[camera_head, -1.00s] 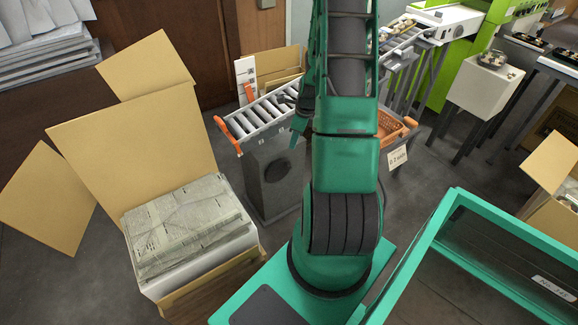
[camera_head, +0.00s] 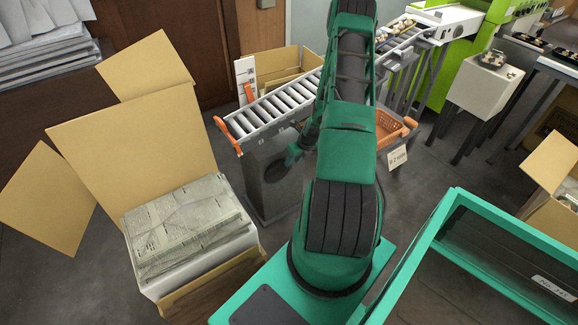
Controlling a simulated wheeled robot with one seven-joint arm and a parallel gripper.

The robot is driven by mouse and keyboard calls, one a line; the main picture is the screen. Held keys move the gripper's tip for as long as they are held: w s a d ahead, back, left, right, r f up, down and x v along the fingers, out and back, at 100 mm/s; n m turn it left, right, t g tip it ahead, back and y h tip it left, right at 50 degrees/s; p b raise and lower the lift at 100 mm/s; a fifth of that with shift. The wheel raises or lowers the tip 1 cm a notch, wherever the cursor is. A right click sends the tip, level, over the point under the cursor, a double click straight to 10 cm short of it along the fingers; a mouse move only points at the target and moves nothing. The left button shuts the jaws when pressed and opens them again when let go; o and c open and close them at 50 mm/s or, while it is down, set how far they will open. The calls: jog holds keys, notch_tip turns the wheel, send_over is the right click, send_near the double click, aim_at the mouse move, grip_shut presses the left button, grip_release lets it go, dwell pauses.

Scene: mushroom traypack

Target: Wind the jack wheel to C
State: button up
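The grey jack stand (camera_head: 258,185) stands under the left end of the roller conveyor. A dark round shape on its front, likely the jack wheel (camera_head: 274,172), is partly covered by the end of my arm. A white upright plate (camera_head: 242,68) with dark marks stands behind the conveyor, with an orange pointer (camera_head: 248,92) at its lower part. The letters are too small to read. My gripper (camera_head: 288,162) is at the front of the stand, over or close to the wheel. Its fingers are too small and dark to show whether they are open or touching it.
The roller conveyor (camera_head: 270,108) has an orange handle (camera_head: 228,136) at its left end. An open carton (camera_head: 140,130) with stacked paper stands at left. An orange basket (camera_head: 390,128) is right of my arm. A green-framed bin (camera_head: 440,215) is at front right.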

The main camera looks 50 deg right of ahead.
jog(key=shift+x, duration=2.15)
grip_shut()
jog(key=shift+s, duration=0.15)
